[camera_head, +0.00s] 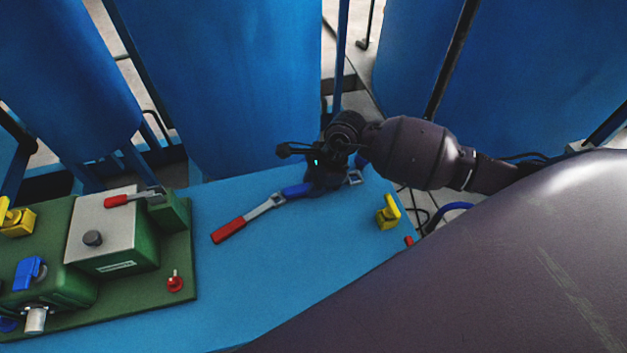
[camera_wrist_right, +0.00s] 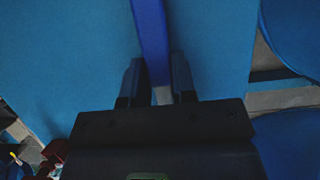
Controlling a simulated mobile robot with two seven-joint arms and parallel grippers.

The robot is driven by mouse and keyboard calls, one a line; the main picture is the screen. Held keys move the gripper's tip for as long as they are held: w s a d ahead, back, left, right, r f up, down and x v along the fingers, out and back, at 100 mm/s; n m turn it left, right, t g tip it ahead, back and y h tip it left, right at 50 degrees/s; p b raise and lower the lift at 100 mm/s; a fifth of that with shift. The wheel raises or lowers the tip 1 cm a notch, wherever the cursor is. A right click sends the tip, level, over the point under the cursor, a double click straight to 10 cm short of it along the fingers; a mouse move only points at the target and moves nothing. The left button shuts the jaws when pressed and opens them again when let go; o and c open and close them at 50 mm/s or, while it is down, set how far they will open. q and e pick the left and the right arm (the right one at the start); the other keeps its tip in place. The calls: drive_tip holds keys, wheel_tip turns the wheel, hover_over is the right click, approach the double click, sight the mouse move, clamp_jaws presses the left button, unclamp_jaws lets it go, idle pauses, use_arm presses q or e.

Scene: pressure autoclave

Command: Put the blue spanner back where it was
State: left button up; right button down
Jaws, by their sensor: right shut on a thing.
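The blue spanner (camera_head: 297,190) has a blue handle and a silver head that shows at the right of my gripper. My right gripper (camera_head: 325,179) is shut on it near the far edge of the blue tabletop. In the right wrist view the blue handle (camera_wrist_right: 151,35) runs between the two fingers (camera_wrist_right: 157,75), with a bit of silver near the palm. I cannot tell whether the spanner touches the tabletop. A red-handled spanner (camera_head: 229,230) lies on the table to the left, its silver head close to the blue handle's end. My left gripper is out of view.
The blue tabletop (camera_head: 290,260) is clear in the middle. A green panel (camera_head: 183,250) with a grey-topped box, red lever and valves stands at the left. A yellow piece (camera_head: 388,212) stands near the right edge. Large blue tanks (camera_head: 220,80) rise behind the table.

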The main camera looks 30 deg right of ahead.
drive_tip(key=shift+f, duration=0.15)
drive_tip(key=c, duration=0.9)
unclamp_jaws()
drive_tip(key=shift+c, duration=0.2)
drive_tip(key=shift+r, duration=0.45)
drive_tip(key=p+v, duration=0.2)
drive_tip(key=v, duration=1)
drive_tip(key=shift+r, duration=0.1)
